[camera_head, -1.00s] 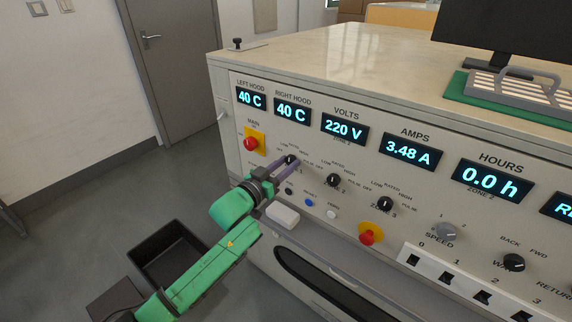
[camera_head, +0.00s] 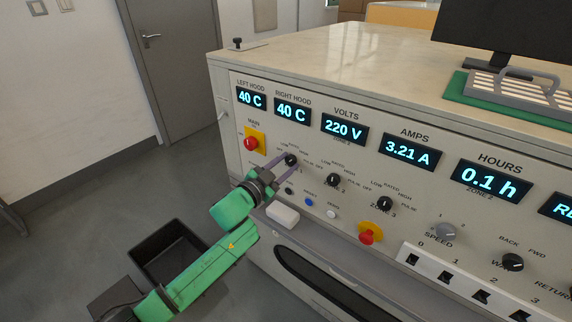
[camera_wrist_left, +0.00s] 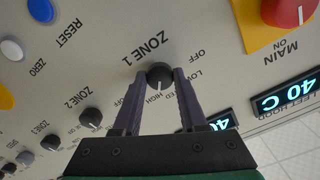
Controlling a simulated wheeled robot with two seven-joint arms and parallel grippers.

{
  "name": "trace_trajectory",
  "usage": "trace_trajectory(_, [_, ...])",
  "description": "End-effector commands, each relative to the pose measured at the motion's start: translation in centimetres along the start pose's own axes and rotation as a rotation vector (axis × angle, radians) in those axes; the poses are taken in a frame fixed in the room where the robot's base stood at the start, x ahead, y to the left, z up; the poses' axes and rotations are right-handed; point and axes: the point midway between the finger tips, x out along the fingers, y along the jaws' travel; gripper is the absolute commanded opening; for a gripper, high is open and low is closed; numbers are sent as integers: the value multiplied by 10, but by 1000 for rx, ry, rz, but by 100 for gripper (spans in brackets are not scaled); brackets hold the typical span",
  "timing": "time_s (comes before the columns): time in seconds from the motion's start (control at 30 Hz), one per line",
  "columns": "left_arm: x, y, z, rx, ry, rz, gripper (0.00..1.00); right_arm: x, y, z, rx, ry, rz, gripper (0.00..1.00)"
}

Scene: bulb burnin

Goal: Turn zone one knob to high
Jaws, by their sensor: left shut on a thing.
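The zone one knob (camera_head: 290,160) is a small black dial on the sloping front panel. In the left wrist view the knob (camera_wrist_left: 159,76) sits between my two purple fingers, under the ZONE 1 label. Its white mark points down in that view, towards the word HIGH. My left gripper (camera_head: 287,162) is shut on the knob, with one finger on each side; it also shows in the left wrist view (camera_wrist_left: 160,82). The fingers hide part of the printed scale. My right gripper is not in view.
The zone two knob (camera_head: 333,180) and zone three knob (camera_head: 384,203) are to the right. A red main switch (camera_head: 251,143) on a yellow plate is just left of my fingers. Blue (camera_head: 309,202) and white (camera_head: 331,213) buttons are below. A black bin (camera_head: 150,244) stands on the floor.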

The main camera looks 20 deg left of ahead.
Motion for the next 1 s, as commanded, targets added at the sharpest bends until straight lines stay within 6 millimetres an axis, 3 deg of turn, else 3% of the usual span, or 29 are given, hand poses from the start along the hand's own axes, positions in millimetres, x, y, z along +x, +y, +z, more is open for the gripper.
trace_trajectory(0.5, [0,0,0,26,-1,1,0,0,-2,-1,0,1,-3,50])
trace_trajectory(0.53, [0,0,0,26,-1,1,49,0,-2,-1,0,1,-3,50])
trace_trajectory(0.6, [0,0,0,26,-1,0,72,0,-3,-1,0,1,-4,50])
trace_trajectory(1.0, [-6,0,1,25,-2,0,72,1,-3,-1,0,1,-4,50])
